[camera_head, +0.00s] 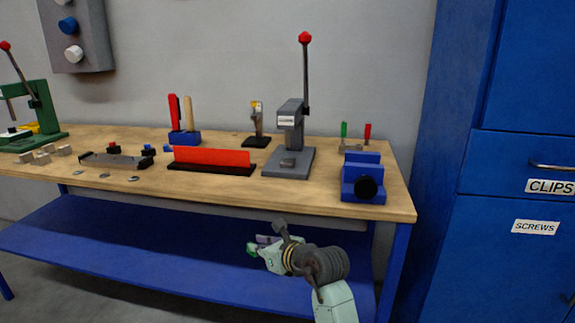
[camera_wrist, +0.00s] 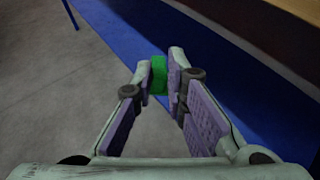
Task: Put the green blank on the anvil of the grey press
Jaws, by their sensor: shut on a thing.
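The green blank (camera_wrist: 159,75) is held between the fingertips of my gripper (camera_wrist: 158,80) in the wrist view. In the head view my gripper (camera_head: 260,245) is in front of the bench, below its top, with the green blank (camera_head: 251,249) at its tip. The grey press (camera_head: 289,125) stands on the bench top, with a red-knobbed lever pointing up. Its anvil (camera_head: 288,162) is a small block on the grey base, and nothing is seen on it. My gripper is lower than the press and nearer to the camera.
A blue vise (camera_head: 362,178) stands right of the press, and a red bar on a black base (camera_head: 212,158) stands left. The wooden bench top (camera_head: 330,196) has a front edge above my gripper. A blue lower shelf (camera_head: 150,245) lies beneath. Blue cabinets (camera_head: 520,120) stand at right.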

